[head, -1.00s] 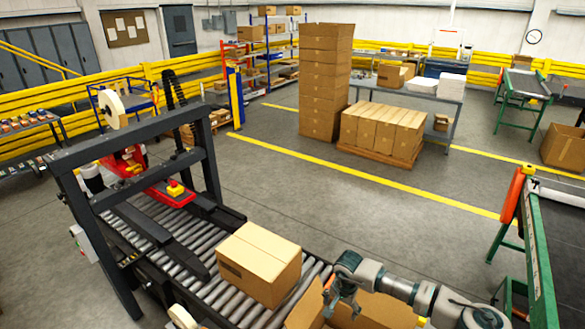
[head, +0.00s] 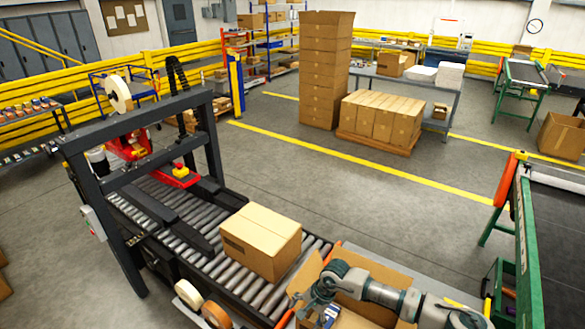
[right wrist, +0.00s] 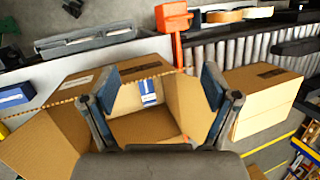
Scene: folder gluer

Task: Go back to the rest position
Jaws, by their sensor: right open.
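My right gripper (head: 316,296) reaches in from the lower right of the head view, over an open cardboard box (head: 372,280). In the right wrist view its two fingers (right wrist: 161,82) are spread apart with nothing between them. The open box (right wrist: 60,130) lies beyond and below the fingers, flaps up. A small blue-and-white carton (right wrist: 148,92) shows inside it between the fingers; it also shows at the bottom of the head view (head: 328,315). My left gripper is not in view.
A closed carton (head: 262,243) sits on the roller conveyor (head: 205,240), beside the open box. The taping machine's dark frame (head: 140,122) stands at left. Tape rolls (head: 203,304) lie at the conveyor's near edge. A green-framed conveyor (head: 527,250) stands at right.

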